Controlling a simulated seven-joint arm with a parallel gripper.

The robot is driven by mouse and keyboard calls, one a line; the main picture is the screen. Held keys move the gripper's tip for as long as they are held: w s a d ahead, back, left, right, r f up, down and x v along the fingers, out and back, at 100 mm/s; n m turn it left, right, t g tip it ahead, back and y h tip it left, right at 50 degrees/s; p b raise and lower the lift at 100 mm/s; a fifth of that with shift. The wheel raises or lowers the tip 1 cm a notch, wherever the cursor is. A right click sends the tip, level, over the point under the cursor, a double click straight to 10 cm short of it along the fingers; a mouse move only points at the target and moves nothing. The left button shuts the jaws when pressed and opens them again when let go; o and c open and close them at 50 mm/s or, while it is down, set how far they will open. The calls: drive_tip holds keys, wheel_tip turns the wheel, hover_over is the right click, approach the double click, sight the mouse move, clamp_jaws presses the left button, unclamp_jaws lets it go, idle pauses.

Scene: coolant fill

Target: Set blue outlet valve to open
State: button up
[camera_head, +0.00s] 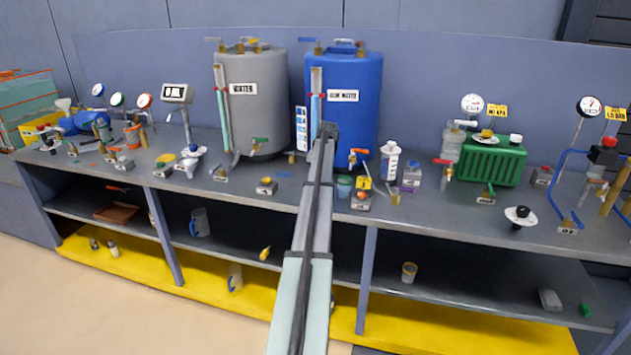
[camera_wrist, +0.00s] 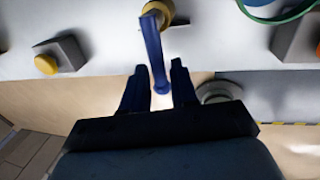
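In the wrist view a blue lever (camera_wrist: 153,45) runs from a round brass fitting (camera_wrist: 158,12) down between the fingers of my gripper (camera_wrist: 158,67). The fingers are apart, one on each side of the lever's free end, with gaps showing, so it is not clamped. My arm crosses the middle of the head view and hides the gripper there.
A grey tank (camera_head: 262,105) stands left of the blue tank. In the wrist view a grey box with a yellow button (camera_wrist: 46,64) is at left, and a teal ring (camera_wrist: 285,12) at upper right. Several small valves and boxes crowd the bench (camera_head: 235,192).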

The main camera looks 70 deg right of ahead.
drive_tip(key=shift+o, duration=1.4)
wheel_tip(320, 180, up, 14)
drive_tip(key=s, duration=0.2)
drive_tip(key=shift+s+f, duration=0.25)
drive_tip(key=shift+s, duration=0.05)
